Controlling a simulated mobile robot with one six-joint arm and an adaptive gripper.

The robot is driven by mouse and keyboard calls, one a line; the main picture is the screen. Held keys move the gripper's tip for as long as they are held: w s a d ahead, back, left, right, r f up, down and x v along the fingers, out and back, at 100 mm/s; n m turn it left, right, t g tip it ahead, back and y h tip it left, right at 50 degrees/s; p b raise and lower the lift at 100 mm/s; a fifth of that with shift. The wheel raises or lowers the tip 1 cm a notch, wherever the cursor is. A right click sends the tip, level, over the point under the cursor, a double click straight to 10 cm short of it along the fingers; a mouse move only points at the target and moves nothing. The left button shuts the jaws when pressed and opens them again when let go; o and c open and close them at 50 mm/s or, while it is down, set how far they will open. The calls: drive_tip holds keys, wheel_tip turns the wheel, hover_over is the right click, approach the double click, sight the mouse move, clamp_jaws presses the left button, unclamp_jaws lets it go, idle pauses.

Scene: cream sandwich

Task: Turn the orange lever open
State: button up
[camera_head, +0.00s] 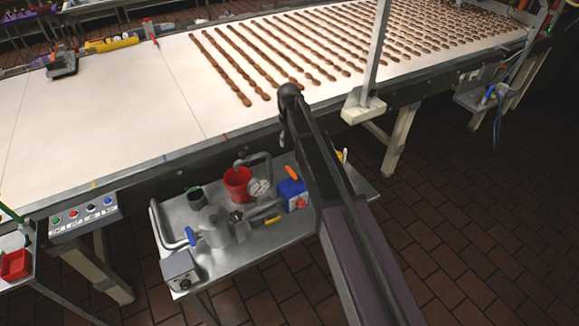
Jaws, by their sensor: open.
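A small orange lever (291,173) sits on top of a blue box-shaped unit (290,190) with a white patch on its front. The lever slants up to the left. The unit stands on a steel cart near its right side, just left of my dark arm. My arm reaches from the bottom right up to a rounded joint over the front edge of the conveyor. The fingers of my gripper do not show, so I cannot see where it is relative to the lever.
The steel cart (240,252) also bears a red cup (238,184), a round gauge (259,188), a metal pot (213,227) and a grey switch box (180,270). A long white conveyor (100,110) with rows of brown pieces runs behind. Tiled floor lies open at right.

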sight(289, 169)
drive_tip(key=shift+f, duration=0.1)
wheel_tip(289, 169, down, 14)
drive_tip(key=b, duration=1.3)
drive_tip(key=shift+r+b, duration=0.2)
drive_tip(key=shift+b, duration=0.15)
drive_tip(key=shift+c, duration=0.2)
clamp_jaws()
